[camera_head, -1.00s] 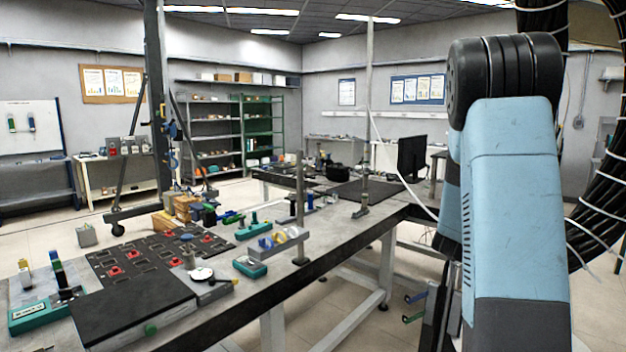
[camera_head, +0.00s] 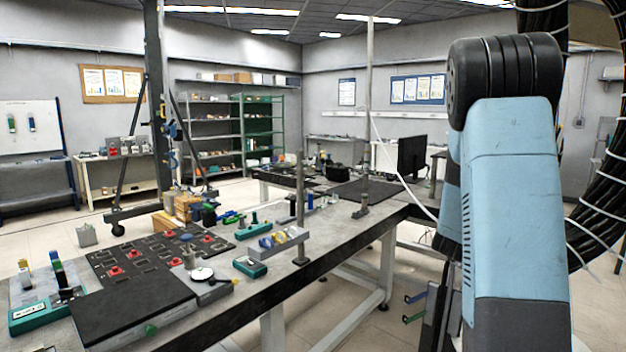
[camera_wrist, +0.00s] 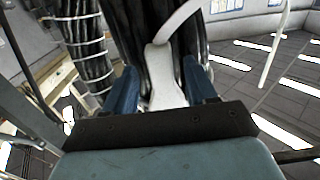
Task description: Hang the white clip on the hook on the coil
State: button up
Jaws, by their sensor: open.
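In the wrist view my gripper (camera_wrist: 162,88) is open. Its two blue fingers stand on either side of a white clip (camera_wrist: 162,76), with dark gaps visible beside the clip. The clip has a flat, flared lower body and a narrow curved upper part. It lies in front of a black cable coil (camera_wrist: 88,42) bound with white ties. Whether the clip's curved end sits on a hook cannot be told. The coil also shows at the right of the head view (camera_head: 600,190). My gripper and the clip are not visible in the head view, where my blue arm fills the right side.
A long workbench (camera_head: 350,228) with a black board (camera_head: 135,305), several small parts and a metal post (camera_head: 300,210) stands to the left. Shelves (camera_head: 210,130) and a monitor (camera_head: 411,157) are farther back. Another white curved strip (camera_wrist: 273,45) hangs right of my gripper.

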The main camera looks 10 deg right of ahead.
jog(key=v, duration=1.3)
jog(key=s+a+r+n+y, duration=0.25)
jog(key=a+y, duration=0.35)
jog(key=a, duration=0.3)
jog(key=s+a+r+n+y, duration=0.1)
jog(key=a+r+n+y, duration=0.15)
jog(key=a+y, duration=0.55)
jog(key=s+a+n+g, duration=0.2)
jog(key=s+a+g, duration=0.1)
jog(key=s, duration=0.8)
jog(key=s+a+n+g, duration=0.3)
jog(key=s+a, duration=0.3)
jog(key=s, duration=0.4)
jog(key=shift+s+r, duration=0.25)
jog(key=shift+s, duration=0.1)
